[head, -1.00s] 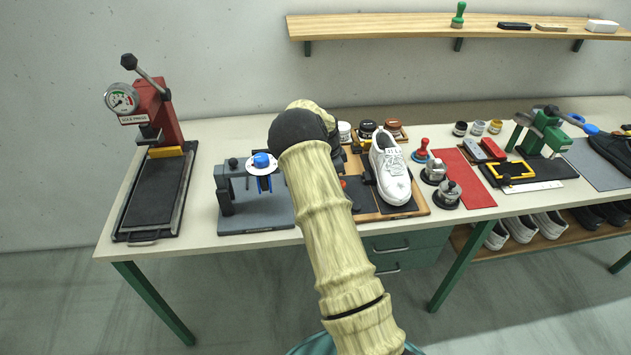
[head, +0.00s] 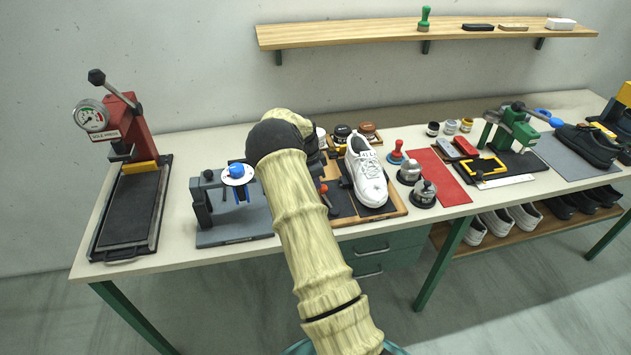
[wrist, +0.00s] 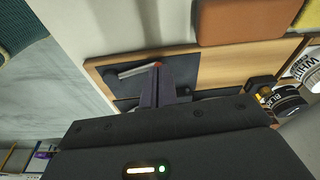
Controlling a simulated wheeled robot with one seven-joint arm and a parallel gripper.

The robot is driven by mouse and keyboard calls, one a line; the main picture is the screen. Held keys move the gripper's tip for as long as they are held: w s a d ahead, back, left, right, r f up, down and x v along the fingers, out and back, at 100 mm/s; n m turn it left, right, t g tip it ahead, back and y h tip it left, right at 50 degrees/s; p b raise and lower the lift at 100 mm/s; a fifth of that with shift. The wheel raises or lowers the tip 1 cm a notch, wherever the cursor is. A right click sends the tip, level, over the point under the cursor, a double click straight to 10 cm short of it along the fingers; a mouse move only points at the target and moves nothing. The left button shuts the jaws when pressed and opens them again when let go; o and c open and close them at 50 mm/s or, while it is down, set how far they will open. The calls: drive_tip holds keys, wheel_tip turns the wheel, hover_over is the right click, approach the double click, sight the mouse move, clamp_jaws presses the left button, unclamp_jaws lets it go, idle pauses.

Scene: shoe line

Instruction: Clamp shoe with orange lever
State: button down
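A white shoe (head: 366,172) lies on a dark pad on a wooden board (head: 399,211) in the middle of the table. A lever with an orange-red knob (head: 323,188) stands at the left of the board, beside the shoe. In the wrist view, the lever's orange-red tip (wrist: 158,65) and grey rod lie at my dark fingertips. My gripper (wrist: 160,80) is over the board there; contact with the lever and the gap between the fingers cannot be made out. In the head view, my arm hides the gripper. The shoe is not recognisable in the wrist view.
Left of my arm stands a grey fixture (head: 218,236) with a blue-and-white knob. A red press (head: 138,135) is at the far left. Jars (head: 342,134) stand behind the board; stampers (head: 424,190) and a red mat (head: 439,176) are to its right.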

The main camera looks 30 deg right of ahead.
drive_tip(key=w+a+r, duration=0.1)
drive_tip(key=a+r, duration=0.4)
drive_tip(key=r, duration=0.6)
drive_tip(key=shift+w+a+r+b, duration=0.15)
drive_tip(key=shift+a+r+b, duration=0.1)
drive_tip(key=shift+b, duration=0.05)
drive_tip(key=shift+w, duration=0.1)
drive_tip(key=s+a+r+n+t+y, duration=0.1)
drive_tip(key=s+a+n, duration=0.9)
drive_tip(key=s, duration=0.4)
drive_tip(key=s+a+r+n+t+y, duration=0.1)
drive_tip(key=s+a+n+t, duration=0.1)
drive_tip(key=s+a+n, duration=0.8)
drive_tip(key=s, duration=0.5)
drive_tip(key=shift+a+n, duration=0.35)
drive_tip(key=shift+n, duration=0.05)
